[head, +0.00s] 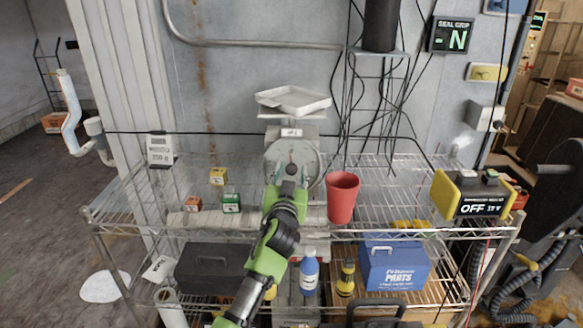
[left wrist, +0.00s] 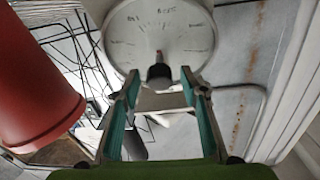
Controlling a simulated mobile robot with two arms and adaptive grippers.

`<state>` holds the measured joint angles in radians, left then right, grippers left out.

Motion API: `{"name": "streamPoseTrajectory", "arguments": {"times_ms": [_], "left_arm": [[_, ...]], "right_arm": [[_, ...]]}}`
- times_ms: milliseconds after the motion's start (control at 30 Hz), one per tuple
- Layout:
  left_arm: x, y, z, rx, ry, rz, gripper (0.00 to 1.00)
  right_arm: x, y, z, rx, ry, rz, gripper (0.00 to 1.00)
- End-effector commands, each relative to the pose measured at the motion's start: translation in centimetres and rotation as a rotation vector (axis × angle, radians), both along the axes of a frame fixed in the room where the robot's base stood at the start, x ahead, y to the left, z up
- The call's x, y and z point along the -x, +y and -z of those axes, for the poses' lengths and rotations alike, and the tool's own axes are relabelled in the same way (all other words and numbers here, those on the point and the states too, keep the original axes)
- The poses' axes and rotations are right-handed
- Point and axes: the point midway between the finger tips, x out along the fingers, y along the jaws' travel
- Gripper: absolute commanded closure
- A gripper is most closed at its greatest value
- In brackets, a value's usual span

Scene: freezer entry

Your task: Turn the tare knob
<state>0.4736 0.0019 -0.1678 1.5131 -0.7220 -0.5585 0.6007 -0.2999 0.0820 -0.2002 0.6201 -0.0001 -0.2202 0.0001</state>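A scale with a round pale dial (head: 281,154) and a white pan (head: 293,100) stands on the wire shelf. The dial also shows in the left wrist view (left wrist: 185,35), with a red needle mark near its centre. A dark knob (left wrist: 158,74) sticks out from the dial's lower middle in that view. My left gripper (head: 290,187) is in front of the dial. In the left wrist view its fingers (left wrist: 160,80) are apart, with the knob between the tips in the picture; I cannot tell whether they touch it. My right gripper is not in view.
A red cup (head: 342,197) stands close to the right of my left gripper and also shows in the left wrist view (left wrist: 30,85). Small boxes, one yellow (head: 218,176), one green (head: 231,203), sit to the left. A yellow-ended display (head: 475,197) reads OFF at right. Cables hang behind.

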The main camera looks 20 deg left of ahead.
Motion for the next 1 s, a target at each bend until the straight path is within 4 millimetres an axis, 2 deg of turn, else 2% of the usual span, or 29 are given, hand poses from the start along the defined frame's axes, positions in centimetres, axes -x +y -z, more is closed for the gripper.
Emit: {"name": "streamPoseTrajectory", "arguments": {"times_ms": [200, 533, 567, 700, 1000], "left_arm": [[-1.7, 0.4, 0.0, 0.001, 0.000, 0.000, 0.60], [-1.9, 0.4, 0.1, 0.001, 0.001, 0.001, 0.60], [-1.9, 0.4, 0.1, 0.001, 0.001, 0.001, 0.63], [-1.9, 0.4, 0.1, 0.001, 0.001, 0.001, 0.99], [-1.9, 0.4, -0.1, -0.013, 0.005, 0.007, 0.99]], "right_arm": [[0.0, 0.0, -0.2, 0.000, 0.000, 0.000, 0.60], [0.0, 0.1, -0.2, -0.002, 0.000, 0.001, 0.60], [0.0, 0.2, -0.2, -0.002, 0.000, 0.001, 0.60], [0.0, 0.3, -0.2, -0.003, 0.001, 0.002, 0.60], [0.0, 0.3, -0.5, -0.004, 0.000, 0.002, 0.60]]}}
